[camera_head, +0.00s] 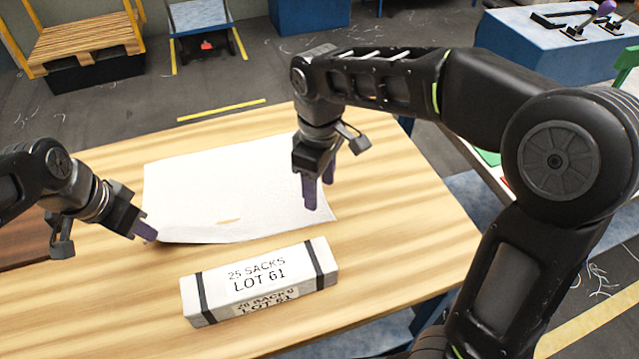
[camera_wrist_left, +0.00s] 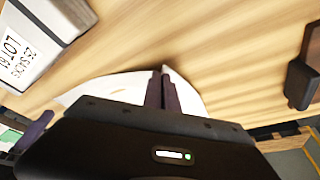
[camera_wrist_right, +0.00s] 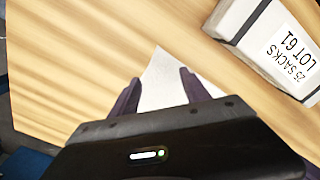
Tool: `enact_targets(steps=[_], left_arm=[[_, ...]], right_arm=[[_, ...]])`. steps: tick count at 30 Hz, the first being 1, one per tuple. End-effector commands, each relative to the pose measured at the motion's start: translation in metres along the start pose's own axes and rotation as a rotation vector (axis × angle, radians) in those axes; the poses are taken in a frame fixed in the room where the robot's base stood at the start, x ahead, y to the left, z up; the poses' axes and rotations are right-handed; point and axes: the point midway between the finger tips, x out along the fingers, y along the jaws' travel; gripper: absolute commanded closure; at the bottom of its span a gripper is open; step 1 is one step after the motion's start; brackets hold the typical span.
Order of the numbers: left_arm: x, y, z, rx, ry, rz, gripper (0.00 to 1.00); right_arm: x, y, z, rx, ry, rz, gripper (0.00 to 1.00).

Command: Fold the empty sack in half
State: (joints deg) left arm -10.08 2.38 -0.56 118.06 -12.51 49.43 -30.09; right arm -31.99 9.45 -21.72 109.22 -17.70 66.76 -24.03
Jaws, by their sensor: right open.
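The empty sack (camera_head: 225,190) is a flat white sheet on the wooden table, with a small tan mark near its front edge. My left gripper (camera_head: 147,233) is at the sack's near left corner. In the left wrist view its fingers (camera_wrist_left: 163,85) are close together, with the sack's white edge rising to a point at the tips, so it appears shut on that corner. My right gripper (camera_head: 320,195) is open over the near right corner. In the right wrist view the sack's corner (camera_wrist_right: 163,80) shows between its spread fingers; contact is not clear.
A white bundle labelled "25 SACKS LOT 61" (camera_head: 260,280) with dark straps lies just in front of the sack. The wooden table (camera_head: 420,235) is bare to the right of the sack. A pallet (camera_head: 85,45) and a blue bench (camera_head: 550,50) stand beyond the table.

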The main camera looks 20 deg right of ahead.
Motion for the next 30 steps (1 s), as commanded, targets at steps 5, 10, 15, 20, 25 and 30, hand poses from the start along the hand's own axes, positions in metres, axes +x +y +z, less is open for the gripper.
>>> enact_targets(steps=[5, 10, 15, 20, 25, 30], left_arm=[[0.0, 0.0, 0.0, 0.0, 0.0, 0.0, 1.0], [0.0, 0.0, 0.0, 0.0, 0.0, 0.0, 1.0], [0.0, 0.0, 0.0, 0.0, 0.0, 0.0, 1.0], [0.0, 0.0, 0.0, 0.0, 0.0, 0.0, 1.0], [0.0, 0.0, 0.0, 0.0, 0.0, 0.0, 1.0], [0.0, 0.0, 0.0, 0.0, 0.0, 0.0, 1.0]], right_arm=[[-0.026, 0.001, -0.002, 0.0, 0.006, 0.002, 0.45], [-0.051, 0.001, 0.0, 0.001, 0.001, 0.001, 0.45], [-0.05, 0.0, 0.0, 0.001, 0.0, 0.0, 0.45], [-0.049, 0.0, 0.0, 0.0, -0.001, 0.0, 0.45], [-0.04, 0.0, 0.0, -0.001, -0.002, 0.0, 0.45], [-0.021, 0.0, 0.001, 0.0, -0.003, -0.001, 0.45]])
